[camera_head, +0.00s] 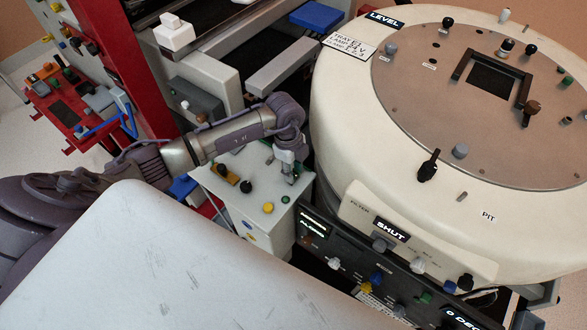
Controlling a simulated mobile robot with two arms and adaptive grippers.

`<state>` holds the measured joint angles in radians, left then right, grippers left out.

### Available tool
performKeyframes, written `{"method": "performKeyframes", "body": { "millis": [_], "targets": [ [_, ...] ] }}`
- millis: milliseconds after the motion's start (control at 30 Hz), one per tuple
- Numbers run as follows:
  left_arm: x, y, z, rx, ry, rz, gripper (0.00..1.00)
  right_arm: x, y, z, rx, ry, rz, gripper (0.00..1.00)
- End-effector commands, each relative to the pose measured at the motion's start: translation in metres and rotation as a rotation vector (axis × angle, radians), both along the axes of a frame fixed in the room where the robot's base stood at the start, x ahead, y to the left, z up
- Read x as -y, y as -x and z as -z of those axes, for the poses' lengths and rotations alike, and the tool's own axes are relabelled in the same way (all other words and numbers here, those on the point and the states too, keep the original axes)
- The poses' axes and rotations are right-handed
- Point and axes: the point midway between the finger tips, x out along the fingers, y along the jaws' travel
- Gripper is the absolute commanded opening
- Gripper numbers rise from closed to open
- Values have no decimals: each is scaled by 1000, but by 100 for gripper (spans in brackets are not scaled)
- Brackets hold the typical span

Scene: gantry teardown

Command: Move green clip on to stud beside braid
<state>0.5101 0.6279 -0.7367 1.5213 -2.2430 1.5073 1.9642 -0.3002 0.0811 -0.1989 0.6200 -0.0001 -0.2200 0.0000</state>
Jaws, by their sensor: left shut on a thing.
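My left gripper (288,174) points down at the right side of the top of a small white box. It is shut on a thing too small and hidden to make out. A small green piece (285,199) sits on the box top just below the fingertips in the picture; I cannot tell whether it is the green clip. Other green pieces show on the front panel (424,297) and at the right of the round plate (568,81). I cannot make out the braid or the stud beside it. My right gripper is not in view.
The white box (228,195) also bears black and yellow knobs. A large cream drum (345,130) rises close to the right, with knobs and a dark bracket (470,62) on top. A dark panel (320,245) stands in front. A red frame (150,70) stands behind my arm.

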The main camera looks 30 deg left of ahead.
Motion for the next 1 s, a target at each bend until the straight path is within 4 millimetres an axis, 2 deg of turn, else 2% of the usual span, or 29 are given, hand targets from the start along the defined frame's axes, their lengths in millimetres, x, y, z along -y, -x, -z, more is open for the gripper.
{"method": "performKeyframes", "body": {
  "millis": [367, 400, 533, 867, 1000],
  "targets": [
    [0, 0, 11, -1, 0, 0, 0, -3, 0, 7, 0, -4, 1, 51],
    [0, 0, 9, -1, 0, 0, 38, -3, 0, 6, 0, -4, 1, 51],
    [0, 0, 9, -1, 0, 0, 60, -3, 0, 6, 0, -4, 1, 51],
    [0, 0, 7, 1, 0, 0, 61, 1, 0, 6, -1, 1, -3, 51],
    [-2, -1, -7, 3, -1, 1, 61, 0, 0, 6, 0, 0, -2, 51]
  ]
}}
